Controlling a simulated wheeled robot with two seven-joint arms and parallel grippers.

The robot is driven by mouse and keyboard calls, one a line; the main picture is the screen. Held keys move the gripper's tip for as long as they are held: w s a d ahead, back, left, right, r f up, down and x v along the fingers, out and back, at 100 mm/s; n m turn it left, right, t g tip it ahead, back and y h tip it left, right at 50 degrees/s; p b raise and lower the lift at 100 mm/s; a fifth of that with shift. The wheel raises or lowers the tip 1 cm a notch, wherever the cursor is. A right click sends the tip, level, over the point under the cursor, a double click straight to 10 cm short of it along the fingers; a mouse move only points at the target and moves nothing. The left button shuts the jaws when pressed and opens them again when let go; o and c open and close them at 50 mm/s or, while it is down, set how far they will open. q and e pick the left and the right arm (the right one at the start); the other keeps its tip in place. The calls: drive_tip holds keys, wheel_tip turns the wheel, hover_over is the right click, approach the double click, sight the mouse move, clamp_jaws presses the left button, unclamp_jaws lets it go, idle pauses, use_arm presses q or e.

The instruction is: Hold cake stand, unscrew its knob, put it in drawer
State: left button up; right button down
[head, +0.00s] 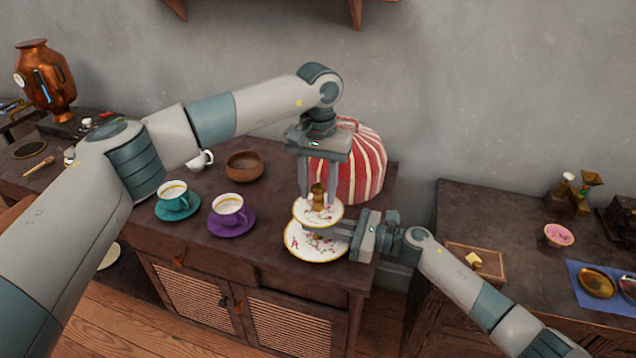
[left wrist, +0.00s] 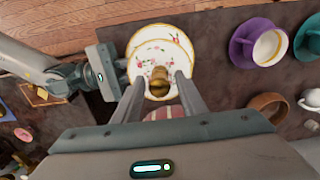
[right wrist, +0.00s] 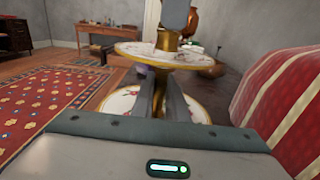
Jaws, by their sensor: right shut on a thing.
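The two-tier cake stand has a white floral upper plate (head: 312,216) and a larger lower plate (head: 306,252), both gold-rimmed, and stands upright on the dark cabinet. Its brass knob (head: 318,188) sits on top and also shows in the left wrist view (left wrist: 160,78). My left gripper (head: 319,194) points down from above, open, with a finger on each side of the knob and gaps between. My right gripper (head: 322,231) reaches in from the right between the plates, shut on the stand's stem, which its fingers (right wrist: 162,85) partly hide.
A red-striped tea cosy (head: 362,165) stands close behind the stand. A purple cup and saucer (head: 232,230), a teal cup and saucer (head: 176,207) and a brown bowl (head: 244,166) are to its left. The cabinet's lattice doors (head: 290,325) are below; another cabinet (head: 480,215) is at right.

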use_arm(q)
clamp_jaws()
